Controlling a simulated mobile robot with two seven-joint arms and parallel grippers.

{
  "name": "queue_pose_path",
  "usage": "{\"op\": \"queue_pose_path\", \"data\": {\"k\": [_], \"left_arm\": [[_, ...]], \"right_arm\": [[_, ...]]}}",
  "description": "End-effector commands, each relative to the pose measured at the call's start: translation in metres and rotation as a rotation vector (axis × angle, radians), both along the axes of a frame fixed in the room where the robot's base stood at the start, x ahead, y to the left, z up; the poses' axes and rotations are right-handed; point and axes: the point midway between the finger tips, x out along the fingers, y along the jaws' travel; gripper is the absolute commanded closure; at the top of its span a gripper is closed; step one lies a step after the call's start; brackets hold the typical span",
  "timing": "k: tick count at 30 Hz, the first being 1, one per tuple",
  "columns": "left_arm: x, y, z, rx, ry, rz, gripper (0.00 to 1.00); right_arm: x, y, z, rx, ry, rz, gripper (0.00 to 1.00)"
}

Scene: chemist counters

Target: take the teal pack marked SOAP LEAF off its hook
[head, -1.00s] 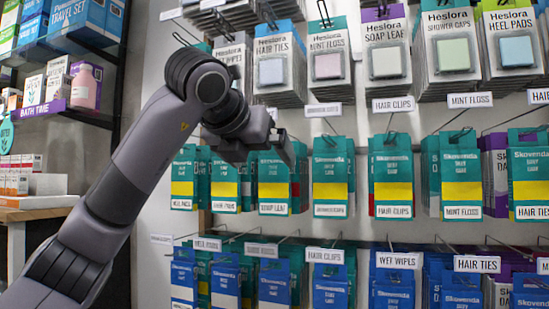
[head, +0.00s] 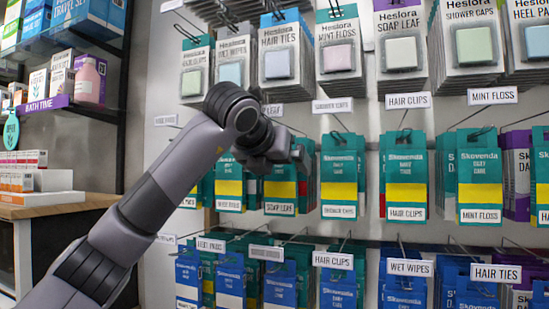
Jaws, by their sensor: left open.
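The teal SOAP LEAF pack (head: 280,190) hangs in the middle row of the rack, with a yellow band and a white label at its bottom. My left gripper (head: 292,157) is in front of the top of this pack and hides its upper part and its hook. The gripper is open, seen mostly from behind, and nothing shows held in it. I cannot tell whether it touches the pack. My right gripper is not in view.
Similar teal packs hang close by, including MINT FLOSS-style neighbours and a HAIR CLIPS pack (head: 406,180). White Heslora packs (head: 287,55) hang above, blue packs (head: 281,285) below. Hooks with label tags stick out between rows. A shelf (head: 95,113) stands left.

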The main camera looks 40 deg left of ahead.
Motion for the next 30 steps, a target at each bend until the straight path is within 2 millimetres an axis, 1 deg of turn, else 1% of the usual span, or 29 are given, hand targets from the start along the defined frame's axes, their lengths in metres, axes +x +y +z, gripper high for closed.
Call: {"op": "queue_pose_path", "data": {"k": [5,6,8,9,10,11,30], "left_arm": [[0.0,0.0,0.0,0.0,0.0,0.0,0.0],[0.0,0.0,0.0,0.0,0.0,0.0,0.06],[0.0,0.0,0.0,0.0,0.0,0.0,0.26],[0.0,0.0,0.0,0.0,0.0,0.0,0.39],[0.0,0.0,0.0,0.0,0.0,0.0,0.49],[0.0,0.0,0.0,0.0,0.0,0.0,0.56],[0.0,0.0,0.01,-0.001,-0.005,0.0,0.56]], "right_arm": [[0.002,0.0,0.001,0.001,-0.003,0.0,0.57],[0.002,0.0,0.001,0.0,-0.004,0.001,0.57],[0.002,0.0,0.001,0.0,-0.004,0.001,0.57],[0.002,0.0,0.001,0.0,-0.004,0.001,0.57],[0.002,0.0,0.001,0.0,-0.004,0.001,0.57],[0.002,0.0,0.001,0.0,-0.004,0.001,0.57],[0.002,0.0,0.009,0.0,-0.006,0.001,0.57]]}}
